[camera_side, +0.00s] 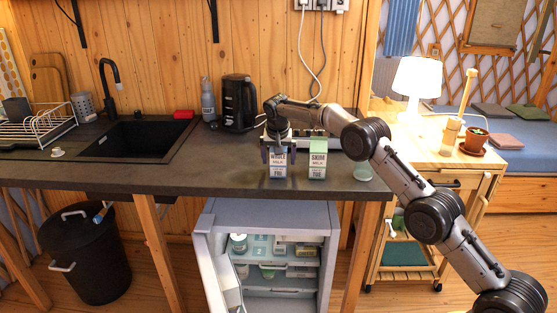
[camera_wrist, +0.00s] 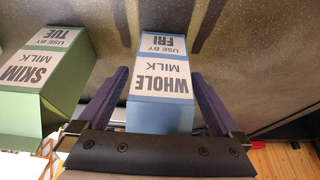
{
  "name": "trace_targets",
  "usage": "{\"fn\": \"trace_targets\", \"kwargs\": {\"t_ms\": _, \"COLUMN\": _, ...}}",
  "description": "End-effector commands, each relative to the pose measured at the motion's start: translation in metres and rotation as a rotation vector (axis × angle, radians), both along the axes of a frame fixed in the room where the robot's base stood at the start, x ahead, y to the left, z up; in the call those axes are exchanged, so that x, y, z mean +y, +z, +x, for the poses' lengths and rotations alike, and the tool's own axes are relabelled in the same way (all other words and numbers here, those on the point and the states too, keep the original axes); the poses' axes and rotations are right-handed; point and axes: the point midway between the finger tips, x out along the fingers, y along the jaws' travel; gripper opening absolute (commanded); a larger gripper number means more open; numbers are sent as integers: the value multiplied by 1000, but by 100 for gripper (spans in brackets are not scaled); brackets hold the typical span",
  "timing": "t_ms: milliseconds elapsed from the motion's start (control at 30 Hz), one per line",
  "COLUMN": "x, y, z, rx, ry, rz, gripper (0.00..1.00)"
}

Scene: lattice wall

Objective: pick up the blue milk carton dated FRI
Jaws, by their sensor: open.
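The blue milk carton (camera_side: 278,172), labelled WHOLE MILK with FRI as its date, stands on the dark counter near its front edge. In the wrist view the blue carton (camera_wrist: 161,84) lies between the two purple fingers of my gripper (camera_wrist: 163,92). My gripper (camera_side: 277,152) is open, with a finger on each side of the carton's upper part, and a gap shows beside the fingers. The green carton (camera_side: 317,165), labelled SKIM MILK and TUE, stands just to the right; in the wrist view this green carton (camera_wrist: 46,80) is at the left.
A black kettle (camera_side: 238,103) and a grey bottle (camera_side: 207,99) stand behind on the counter (camera_side: 180,180). An open fridge (camera_side: 285,210) is below. The counter left of the blue carton is clear.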

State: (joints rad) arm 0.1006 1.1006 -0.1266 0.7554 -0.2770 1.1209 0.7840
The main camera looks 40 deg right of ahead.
Motion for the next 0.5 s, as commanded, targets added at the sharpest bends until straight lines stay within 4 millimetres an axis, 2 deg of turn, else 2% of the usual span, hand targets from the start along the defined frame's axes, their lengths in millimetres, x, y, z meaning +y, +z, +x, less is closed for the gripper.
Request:
{"fn": "trace_targets", "kwargs": {"t_ms": 100, "x": 0, "y": 1, "z": 0, "rx": -1, "ry": 0, "rz": -1, "gripper": 100}}
{"fn": "trace_targets", "kwargs": {"t_ms": 133, "x": 0, "y": 1, "z": 0, "rx": -1, "ry": 0, "rz": -1, "gripper": 96}}
{"fn": "trace_targets", "kwargs": {"t_ms": 500, "x": 0, "y": 1, "z": 0, "rx": 0, "ry": 0, "rz": 0, "gripper": 30}}
